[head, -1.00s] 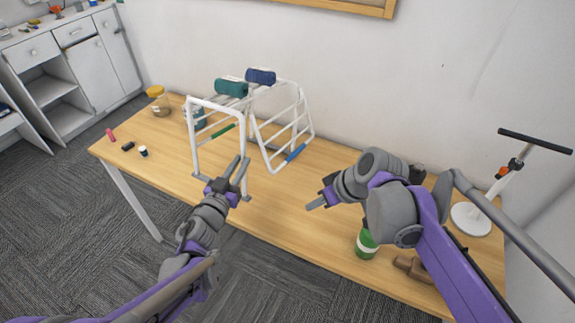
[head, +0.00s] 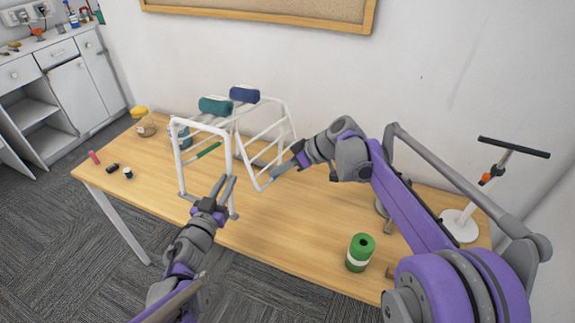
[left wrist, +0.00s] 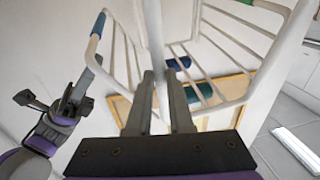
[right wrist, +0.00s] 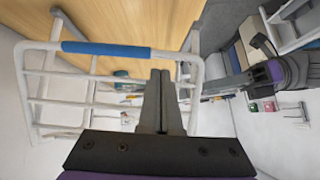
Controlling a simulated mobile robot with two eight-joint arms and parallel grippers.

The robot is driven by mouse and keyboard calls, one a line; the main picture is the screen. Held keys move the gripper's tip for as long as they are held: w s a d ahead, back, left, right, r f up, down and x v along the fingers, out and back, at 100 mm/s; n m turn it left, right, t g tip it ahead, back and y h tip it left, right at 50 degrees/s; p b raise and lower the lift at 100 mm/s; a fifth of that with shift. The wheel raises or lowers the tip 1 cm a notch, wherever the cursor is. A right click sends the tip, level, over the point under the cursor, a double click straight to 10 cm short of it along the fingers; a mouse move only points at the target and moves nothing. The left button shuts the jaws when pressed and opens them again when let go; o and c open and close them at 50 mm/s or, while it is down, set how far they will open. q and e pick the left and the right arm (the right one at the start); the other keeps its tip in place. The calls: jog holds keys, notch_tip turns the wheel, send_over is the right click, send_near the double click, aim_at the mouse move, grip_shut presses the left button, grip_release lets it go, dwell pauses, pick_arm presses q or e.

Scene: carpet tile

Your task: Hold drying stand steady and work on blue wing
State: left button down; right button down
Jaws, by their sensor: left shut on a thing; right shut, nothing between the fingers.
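The white drying stand (head: 181,160) stands on the wooden table (head: 290,228), with a teal roll (head: 215,105) and a navy roll (head: 244,93) on top. Its near wing has a green bar (head: 208,150). My left gripper (head: 224,182) is shut on the stand's white tube (left wrist: 152,30) at the near wing's front. The blue wing's blue bar (right wrist: 105,50) shows in the right wrist view; my right arm mostly hides it in the head view. My right gripper (head: 281,168) is shut and empty close to that bar's end. Whether it touches the wing is unclear.
A green cylinder (head: 360,253) stands near the table's front edge. A white-based stand with a black crossbar (head: 513,147) is at the right. A yellow-lidded jar (head: 145,122) and small items (head: 112,168) are at the left. Wall behind.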

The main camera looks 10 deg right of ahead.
jog(key=shift+x, duration=1.95)
jog(key=shift+s+d+r+g+h, duration=0.3)
jog(key=shift+d+g, duration=0.1)
jog(key=shift+s+d+r+g+h, duration=0.4)
jog(key=shift+d+r+g+h, duration=0.2)
jog(key=shift+d+r, duration=0.15)
jog(key=d+r+g+h, duration=0.1)
jog(key=d+r+h, duration=0.1)
jog(key=r, duration=0.3)
jog(key=s+d+r+n+g+h, duration=0.1)
jog(key=d+r+g, duration=0.1)
jog(key=d+r, duration=0.1)
jog(key=shift+s+d+r+h, duration=0.2)
jog(key=shift+s+r+h, duration=0.15)
jog(key=shift+r, duration=0.55)
jog(key=shift+f, duration=0.1)
